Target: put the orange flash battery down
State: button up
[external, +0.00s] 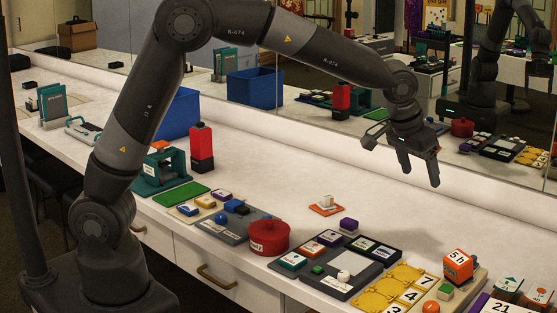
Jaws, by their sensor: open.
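My gripper (418,176) is open and hangs in the air above the right part of the counter, fingers pointing down. Nothing shows between its fingers. A small orange piece (316,208) with a white block on top lies on the bare counter, to the left of and below my gripper in the picture. An orange block marked "5h" (457,266) stands at the right, by the yellow number tiles. I cannot tell for sure which orange thing is the flash battery.
A red round pot (269,238) and a dark grey tray (343,284) stand near the front edge. A red bottle-like object (202,148), a teal stand (160,171) and a blue bin (178,114) are farther left. A mirror runs behind. The counter's middle is mostly clear.

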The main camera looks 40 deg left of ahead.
jog(key=s+a+r+n, duration=0.1)
jog(key=s+a+r, duration=0.2)
jog(key=a, duration=0.6)
jog(key=s+a+r, duration=0.2)
jog(key=a+r, duration=0.1)
jog(key=a, duration=0.5)
jog(key=s+a+r+n, duration=0.1)
jog(key=s+a+r, duration=0.2)
jog(key=a, duration=0.6)
jog(key=s+a+f+n+t+y, duration=0.1)
jog(key=s+a+f, duration=0.2)
jog(key=s+a, duration=1.2)
jog(key=s, duration=0.3)
jog(key=shift+s+t+y, duration=0.2)
jog(key=shift+t+y, duration=0.1)
jog(key=shift+y, duration=0.1)
jog(key=shift+o, duration=0.4)
